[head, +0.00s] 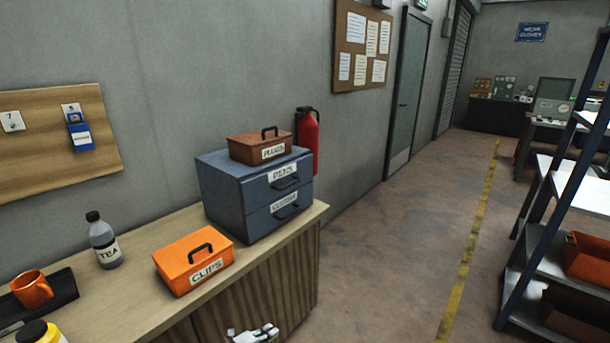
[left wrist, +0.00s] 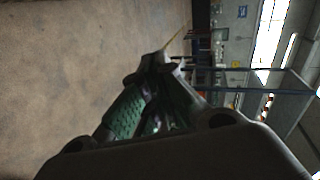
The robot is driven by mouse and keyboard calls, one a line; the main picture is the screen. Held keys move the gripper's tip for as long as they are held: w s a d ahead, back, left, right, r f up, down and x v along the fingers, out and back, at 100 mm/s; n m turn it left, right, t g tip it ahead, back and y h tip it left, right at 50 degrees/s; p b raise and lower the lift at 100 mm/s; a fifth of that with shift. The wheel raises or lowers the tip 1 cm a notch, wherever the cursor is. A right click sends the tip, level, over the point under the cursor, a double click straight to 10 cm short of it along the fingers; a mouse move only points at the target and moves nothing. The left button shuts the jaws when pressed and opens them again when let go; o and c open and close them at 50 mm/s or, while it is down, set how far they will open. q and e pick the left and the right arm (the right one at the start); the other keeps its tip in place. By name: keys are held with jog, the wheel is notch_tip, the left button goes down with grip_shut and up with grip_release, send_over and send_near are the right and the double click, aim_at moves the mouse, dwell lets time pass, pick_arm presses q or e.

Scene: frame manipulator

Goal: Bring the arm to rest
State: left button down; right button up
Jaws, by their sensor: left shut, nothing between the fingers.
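My left gripper (head: 254,333) shows at the bottom edge of the head view, in front of the wooden counter (head: 135,297). Only its upper part is in the picture. In the left wrist view its dark fingers (left wrist: 158,65) are together and hold nothing. Behind them are bare floor and the far part of the room. My right gripper is in neither view.
On the counter stand an orange CLIPS box (head: 194,261), a blue drawer unit (head: 255,192) with a brown FLUGS box (head: 260,147) on top, a TEA bottle (head: 104,241) and an orange mug (head: 32,289). A metal shelf (head: 540,263) stands at right. The floor between is clear.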

pick_arm(q)
jog(key=s+a+f+n+g+y, duration=0.1)
jog(key=s+a+f+n+y, duration=0.1)
jog(key=s+a+f+n, duration=0.4)
jog(key=s+a+f+n+g+y, duration=0.1)
jog(key=s+a+f+n+y, duration=0.2)
jog(key=s+f, duration=0.65)
jog(key=s+a+f+n+g+y, duration=0.1)
jog(key=s+a+f+n+y, duration=0.1)
jog(key=s+a+f+n, duration=0.45)
jog(key=s+f+n+g+y, duration=0.1)
jog(key=s+f, duration=0.3)
jog(key=s, duration=0.6)
jog(key=s+f+n+g, duration=0.3)
jog(key=s+f, duration=0.1)
jog(key=s, duration=0.7)
jog(key=s+a+f+n+g+y, duration=0.1)
jog(key=s+f, duration=0.3)
jog(key=s, duration=0.7)
jog(key=shift+s+f+n+g+y, duration=0.3)
jog(key=shift+n+g, duration=0.45)
jog(key=shift+g, duration=0.15)
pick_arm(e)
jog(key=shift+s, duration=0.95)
